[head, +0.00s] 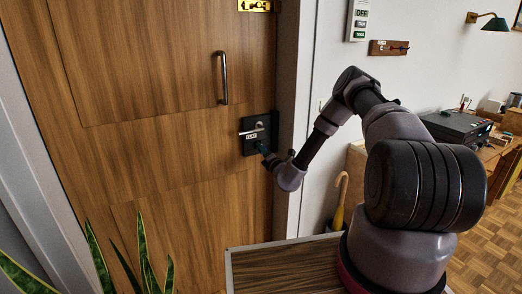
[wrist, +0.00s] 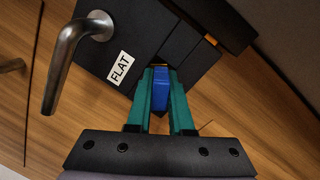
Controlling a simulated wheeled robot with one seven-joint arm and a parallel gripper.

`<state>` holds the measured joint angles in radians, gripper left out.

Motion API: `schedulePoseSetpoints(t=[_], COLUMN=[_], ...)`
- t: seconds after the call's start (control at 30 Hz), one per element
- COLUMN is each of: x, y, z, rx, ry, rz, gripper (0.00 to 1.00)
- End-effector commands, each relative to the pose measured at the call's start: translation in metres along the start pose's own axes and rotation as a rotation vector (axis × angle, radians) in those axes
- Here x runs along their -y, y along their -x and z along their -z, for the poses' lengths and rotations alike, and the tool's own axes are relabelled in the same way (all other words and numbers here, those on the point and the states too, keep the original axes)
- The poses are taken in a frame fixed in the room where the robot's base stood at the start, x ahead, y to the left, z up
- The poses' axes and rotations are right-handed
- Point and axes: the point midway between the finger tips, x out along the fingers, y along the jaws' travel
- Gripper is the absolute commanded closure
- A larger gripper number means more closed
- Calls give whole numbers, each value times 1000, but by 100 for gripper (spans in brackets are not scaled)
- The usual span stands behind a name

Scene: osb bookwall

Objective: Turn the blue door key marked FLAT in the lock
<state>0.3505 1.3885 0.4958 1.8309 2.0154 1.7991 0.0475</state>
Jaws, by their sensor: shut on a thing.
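The blue key (wrist: 161,92) is between the two green fingers of my gripper (wrist: 161,98), which is shut on its head. The key points at the black lock plate (wrist: 110,50) on the wooden door; its far end and the keyhole are mostly hidden, so I cannot tell how deep it sits. A white label reading FLAT (wrist: 120,68) is on the plate, below a grey lever handle (wrist: 68,50). In the head view the lock plate (head: 257,138) is at the door's right side, with my gripper (head: 265,150) at its lower part.
A vertical pull handle (head: 222,78) is on the door above the lock. The door frame (head: 292,110) is close to the right. Plant leaves (head: 145,250) stand at lower left, a wooden surface (head: 285,268) below my arm, and an umbrella (head: 340,205) by the wall.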

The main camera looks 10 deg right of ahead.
Motion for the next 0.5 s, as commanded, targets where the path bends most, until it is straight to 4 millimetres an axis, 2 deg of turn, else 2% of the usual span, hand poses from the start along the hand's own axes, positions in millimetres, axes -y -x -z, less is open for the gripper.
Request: schedulePoseSetpoints(t=[0.03,0.3,0.37,0.5], x=[-3,-4,-3,-3], y=[-5,-5,-6,-6], z=[-4,-4,-4,-4], rx=[9,10,9,9], ry=[-3,-26,-84,-307], rz=[-8,-9,-9,-10], gripper=[100,100,100,100])
